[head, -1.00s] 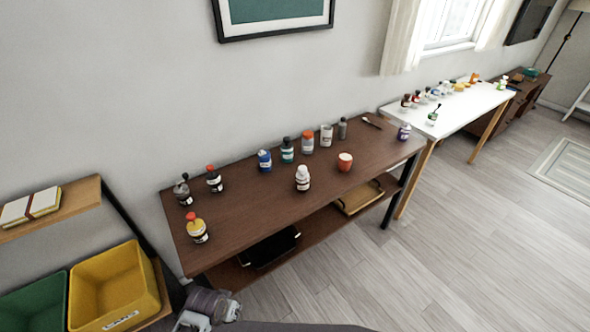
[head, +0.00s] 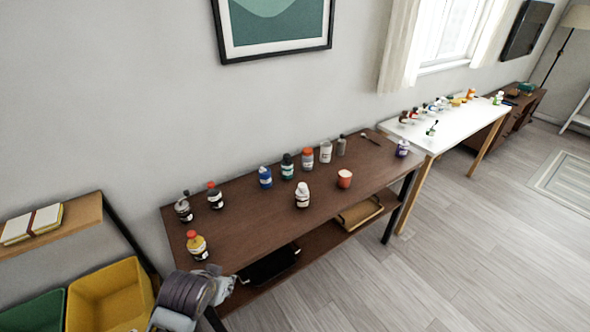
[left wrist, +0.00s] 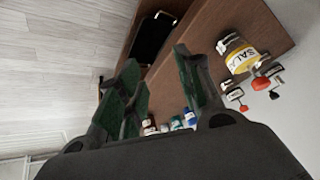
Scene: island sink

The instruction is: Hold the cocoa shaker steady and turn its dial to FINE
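I cannot tell which container is the cocoa shaker; no dial or FINE mark can be read. Candidates on the brown table (head: 245,225) include a white-topped bottle (head: 302,196) near the front middle, a white canister (head: 325,152) and a grey container (head: 341,146) at the back. My left gripper (head: 226,284) is at the table's front left edge, below the yellow bottle (head: 197,246). In the left wrist view the left gripper (left wrist: 158,68) has its dark green-padded fingers apart with nothing held between them. My right gripper is not in view.
More bottles stand at the back left, including a red-capped one (head: 214,196). A red cup (head: 345,179) stands right of centre. A dark tray (head: 270,265) lies on the lower shelf. A yellow bin (head: 110,298) is left. A white table (head: 455,125) stands beyond.

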